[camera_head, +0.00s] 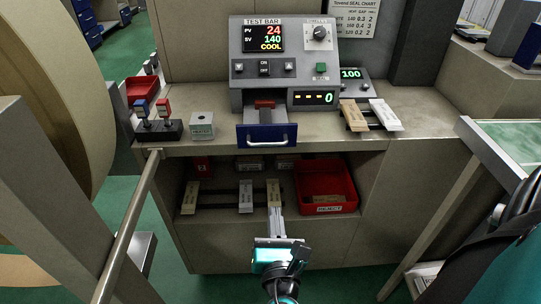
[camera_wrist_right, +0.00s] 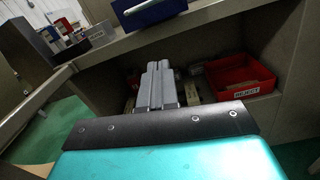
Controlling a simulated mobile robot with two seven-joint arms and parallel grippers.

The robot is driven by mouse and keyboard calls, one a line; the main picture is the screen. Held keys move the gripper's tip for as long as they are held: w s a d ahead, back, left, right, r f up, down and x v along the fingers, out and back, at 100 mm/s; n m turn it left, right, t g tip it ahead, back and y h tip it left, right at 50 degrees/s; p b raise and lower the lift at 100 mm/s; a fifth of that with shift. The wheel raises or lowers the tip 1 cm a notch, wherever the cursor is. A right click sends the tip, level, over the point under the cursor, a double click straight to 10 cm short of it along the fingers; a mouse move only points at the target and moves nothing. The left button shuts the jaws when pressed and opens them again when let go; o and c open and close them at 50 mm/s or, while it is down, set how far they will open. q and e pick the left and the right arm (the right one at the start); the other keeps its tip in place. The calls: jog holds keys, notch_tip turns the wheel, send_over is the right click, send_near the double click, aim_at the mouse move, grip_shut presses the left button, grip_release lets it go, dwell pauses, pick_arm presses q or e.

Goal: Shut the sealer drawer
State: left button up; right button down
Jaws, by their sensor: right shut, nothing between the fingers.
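The sealer (camera_head: 277,62) is a grey box with a red and yellow display, standing on the bench. Its drawer has a blue front (camera_head: 268,141) with a pale bar handle. The drawer stands out from the sealer, over the bench's front edge, and its inside shows from above. In the right wrist view the blue front (camera_wrist_right: 150,12) is at the top, partly cut off. My right gripper (camera_head: 276,212) is shut and empty, below and in front of the drawer, apart from it. It also shows in the right wrist view (camera_wrist_right: 159,78). My left gripper is not in view.
Below the benchtop (camera_head: 220,105), an open shelf holds a red reject bin (camera_head: 312,180) and several stick-like pieces (camera_head: 245,195). A metal rail (camera_head: 128,225) slants at the left. A green-topped table (camera_head: 515,140) stands at the right.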

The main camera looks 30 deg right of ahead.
notch_tip(320, 180, up, 3)
jog(key=n+t+h, duration=0.1)
jog(key=n, duration=0.1)
jog(key=p, duration=0.1)
send_near(267, 125)
notch_tip(267, 125, down, 2)
jog(key=w+d, duration=0.1)
jog(key=w, duration=0.1)
jog(key=shift+w+d, duration=0.15)
jog(key=shift+d, duration=0.05)
jog(key=shift+f, duration=0.1)
jog(key=b+x, duration=0.1)
jog(key=x, duration=0.3)
jog(key=f+b+x, duration=0.1)
jog(key=x, duration=0.3)
jog(key=f+b+x, duration=0.1)
jog(key=b+x, duration=0.1)
jog(key=x, duration=0.2)
jog(key=shift+w+d, duration=0.35)
jog(key=shift+w, duration=0.1)
jog(key=shift+w+d, duration=0.1)
jog(key=shift+w, duration=0.1)
jog(key=shift+r, duration=0.1)
